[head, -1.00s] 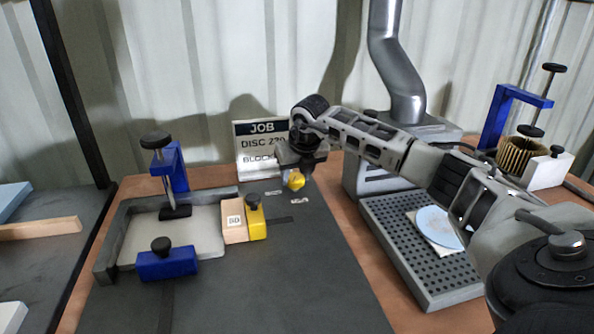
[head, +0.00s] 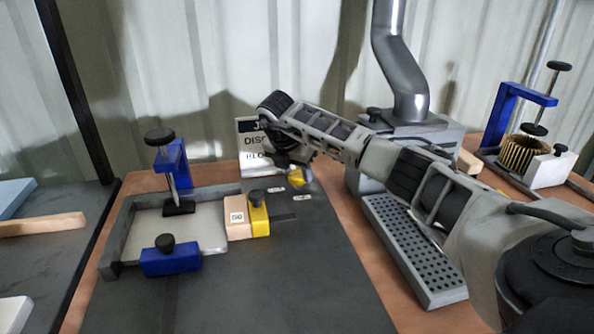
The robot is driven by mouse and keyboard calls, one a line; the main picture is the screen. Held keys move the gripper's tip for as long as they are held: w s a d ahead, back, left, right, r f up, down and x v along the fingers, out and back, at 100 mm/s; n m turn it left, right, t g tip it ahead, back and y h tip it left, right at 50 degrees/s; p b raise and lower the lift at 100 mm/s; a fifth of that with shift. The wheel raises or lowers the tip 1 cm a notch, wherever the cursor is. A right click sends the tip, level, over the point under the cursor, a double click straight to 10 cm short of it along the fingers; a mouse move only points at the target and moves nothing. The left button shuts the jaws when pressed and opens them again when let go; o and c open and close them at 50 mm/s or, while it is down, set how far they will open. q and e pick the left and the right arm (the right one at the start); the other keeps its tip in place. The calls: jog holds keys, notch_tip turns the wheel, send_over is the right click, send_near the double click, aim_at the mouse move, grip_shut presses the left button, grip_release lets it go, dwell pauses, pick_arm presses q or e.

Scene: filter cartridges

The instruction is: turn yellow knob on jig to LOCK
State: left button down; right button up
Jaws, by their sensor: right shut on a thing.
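The yellow knob (head: 296,176) shows just below my right gripper (head: 291,166), at the upper right of the dark jig board (head: 310,260). My right gripper is shut on the knob; its fingers are small and partly hidden by the wrist. Two small white labels lie on the board beside the knob, one (head: 276,190) to its left and one (head: 302,197) below it; their print is too small to read. I cannot tell the knob's exact setting. My left gripper is not in view.
A grey tray (head: 118,243) with blue clamps (head: 170,260), a wooden block (head: 238,218) and a yellow block (head: 258,222) sits left on the board. A job sign (head: 249,150) stands behind. A perforated bench unit (head: 405,250) and a blue-framed press (head: 505,110) stand right.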

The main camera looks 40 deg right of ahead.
jog(key=shift+w+r+m+g, duration=0.15)
jog(key=shift+m+g, duration=0.25)
jog(key=shift+m, duration=0.8)
jog(key=o, duration=1)
jog(key=p+v, duration=0.1)
jog(key=v, duration=1.4)
jog(key=shift+a+r, duration=0.3)
